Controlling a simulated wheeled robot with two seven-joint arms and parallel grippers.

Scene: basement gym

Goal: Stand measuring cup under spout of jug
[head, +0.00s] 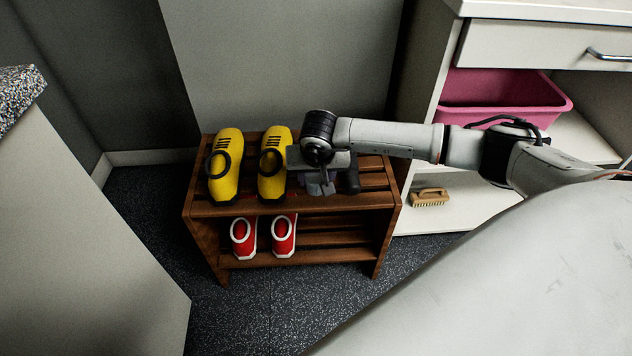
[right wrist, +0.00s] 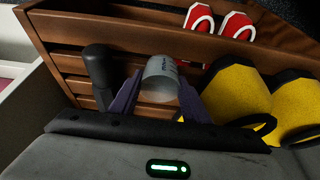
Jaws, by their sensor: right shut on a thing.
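My right gripper (head: 318,185) is over the right part of the wooden rack's top shelf. In the right wrist view its two purplish fingers (right wrist: 160,100) are shut on a clear, cylindrical measuring cup (right wrist: 161,77) with faint print on its side. In the head view the cup is mostly hidden by the gripper. I cannot tell whether the cup touches the shelf slats. I cannot make out a jug or a spout in either view. My left gripper is not in view.
The wooden rack (head: 295,256) bears yellow shoes (head: 226,170) above and red shoes (head: 243,237) below. A dark upright object (right wrist: 98,72) stands beside the cup. Right are a pink tub (head: 490,90) and a brush (head: 429,197) in a white cabinet. A counter (head: 75,230) is left.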

